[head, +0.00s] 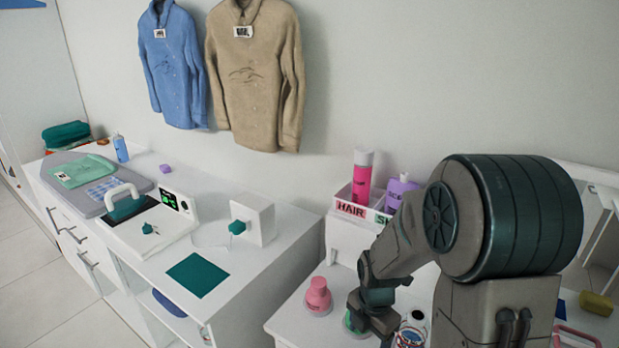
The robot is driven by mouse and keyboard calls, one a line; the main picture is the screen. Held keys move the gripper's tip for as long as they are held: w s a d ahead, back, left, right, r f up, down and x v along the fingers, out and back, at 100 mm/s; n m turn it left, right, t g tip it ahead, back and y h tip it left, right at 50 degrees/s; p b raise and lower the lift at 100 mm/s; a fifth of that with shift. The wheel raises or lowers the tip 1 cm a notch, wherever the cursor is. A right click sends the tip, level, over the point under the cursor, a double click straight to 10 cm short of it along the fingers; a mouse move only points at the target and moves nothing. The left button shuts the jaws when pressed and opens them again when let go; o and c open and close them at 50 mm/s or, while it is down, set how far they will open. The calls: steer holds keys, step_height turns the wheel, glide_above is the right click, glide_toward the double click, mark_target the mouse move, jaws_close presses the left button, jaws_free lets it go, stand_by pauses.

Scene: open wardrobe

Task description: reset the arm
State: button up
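My arm fills the right side of the head view, with its large dark green and grey joint in front. It bends down and left to my gripper (374,318), which is low over the right-hand white counter (290,318). A small green-based item (350,322) is right beside the gripper, partly hidden by it. I cannot tell whether they touch. The fingertips are not clear, so I cannot see whether the gripper is open or shut, or whether it holds anything.
A pink-topped item (318,296) stands left of my gripper. Behind is a white bin labelled HAIR (351,209) with a pink can (362,178). The left counter holds an iron (126,205), a green square (198,274) and an ironing board (75,198). Shirts hang on the wall.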

steer(key=s+r+m+t, duration=0.2)
steer(key=s+r+m, duration=1.2)
steer(key=m, duration=1.1)
step_height(320, 180, up, 3)
steer(key=shift+f+t, duration=0.1)
steer(key=shift+t, duration=0.3)
